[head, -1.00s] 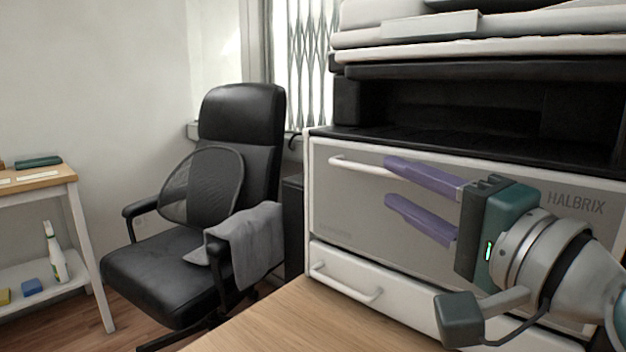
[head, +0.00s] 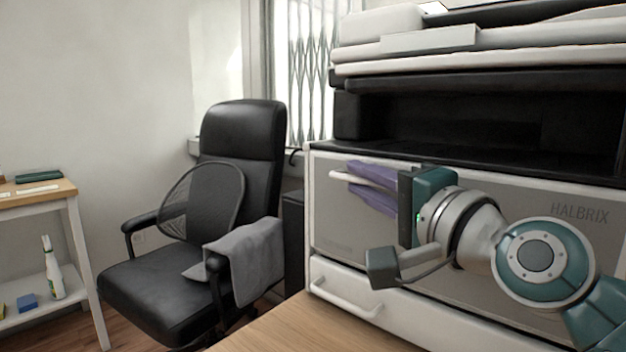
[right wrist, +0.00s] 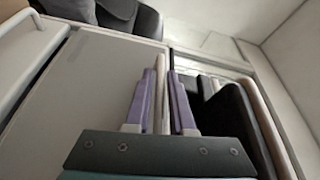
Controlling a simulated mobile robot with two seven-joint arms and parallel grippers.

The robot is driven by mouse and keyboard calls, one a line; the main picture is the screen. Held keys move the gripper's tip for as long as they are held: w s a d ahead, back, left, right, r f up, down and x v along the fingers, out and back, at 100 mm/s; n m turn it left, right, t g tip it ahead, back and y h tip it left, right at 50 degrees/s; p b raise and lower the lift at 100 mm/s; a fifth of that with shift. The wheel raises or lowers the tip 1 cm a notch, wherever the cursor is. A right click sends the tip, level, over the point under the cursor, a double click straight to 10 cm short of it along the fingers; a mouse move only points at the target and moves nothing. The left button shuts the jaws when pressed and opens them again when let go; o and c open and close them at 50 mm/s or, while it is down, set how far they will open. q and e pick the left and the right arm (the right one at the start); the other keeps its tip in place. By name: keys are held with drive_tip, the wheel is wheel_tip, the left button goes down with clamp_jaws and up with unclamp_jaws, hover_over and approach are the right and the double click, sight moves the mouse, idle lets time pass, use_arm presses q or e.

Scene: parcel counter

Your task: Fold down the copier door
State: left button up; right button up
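The copier door (head: 480,225) is a grey panel marked HALBRIX; it stands upright and closed on the copier's front. Its pale bar handle (head: 341,177) runs along the upper part of the door. My right gripper (head: 366,187) is at the left part of this handle, with one purple finger above the bar and one below. In the right wrist view the bar (right wrist: 161,100) lies between the two fingers (right wrist: 163,95), which look closed onto it. The middle of the handle is hidden behind my gripper and wrist. My left gripper is not in view.
A drawer with a white handle (head: 347,300) sits below the door. A dark open bay (head: 450,118) and the copier's upper body are above it. A wooden surface (head: 300,330) lies in front. A black chair (head: 240,150) with a grey cloth (head: 245,258) stands left.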

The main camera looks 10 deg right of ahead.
clamp_jaws()
idle(1.0)
